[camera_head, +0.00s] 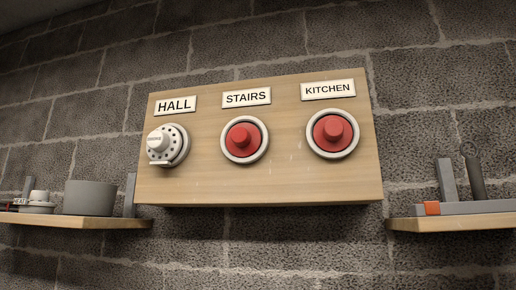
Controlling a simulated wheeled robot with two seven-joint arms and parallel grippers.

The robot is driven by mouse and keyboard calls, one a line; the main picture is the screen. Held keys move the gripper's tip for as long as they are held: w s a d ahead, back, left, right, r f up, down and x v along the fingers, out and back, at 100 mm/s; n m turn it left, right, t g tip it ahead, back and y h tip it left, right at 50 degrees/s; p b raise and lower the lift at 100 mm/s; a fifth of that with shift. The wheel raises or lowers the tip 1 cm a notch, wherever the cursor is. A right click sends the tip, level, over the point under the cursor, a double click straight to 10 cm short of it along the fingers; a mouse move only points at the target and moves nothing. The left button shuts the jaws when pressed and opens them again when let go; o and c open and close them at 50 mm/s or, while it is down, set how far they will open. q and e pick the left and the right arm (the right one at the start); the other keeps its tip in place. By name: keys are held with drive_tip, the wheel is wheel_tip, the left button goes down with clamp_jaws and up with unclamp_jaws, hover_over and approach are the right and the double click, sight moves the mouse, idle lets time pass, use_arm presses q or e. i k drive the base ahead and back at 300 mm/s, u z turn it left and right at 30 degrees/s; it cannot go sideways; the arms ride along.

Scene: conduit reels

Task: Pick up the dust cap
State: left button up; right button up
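A wooden board (275,145) on the wall carries fittings labelled HALL, STAIRS and KITCHEN. A red round cap (242,138) with a raised knob sits inside a white ring under STAIRS. A similar red cap (333,133) sits inside a white ring under KITCHEN. Either may be the dust cap; I cannot tell which one is named. Under HALL is a white round fitting (169,146) with dark holes around its face and a protruding hub. Neither of my grippers is in view.
A left shelf (95,222) holds a grey cylindrical container (90,198) and small white and red items (38,203). A right shelf (460,223) holds a grey bar (478,207) with an orange end and upright grey pieces. The space before the board is clear.

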sight(243, 140)
drive_tip(key=z, duration=2.75)
drive_tip(key=k, duration=0.65)
drive_tip(key=u, duration=1.4)
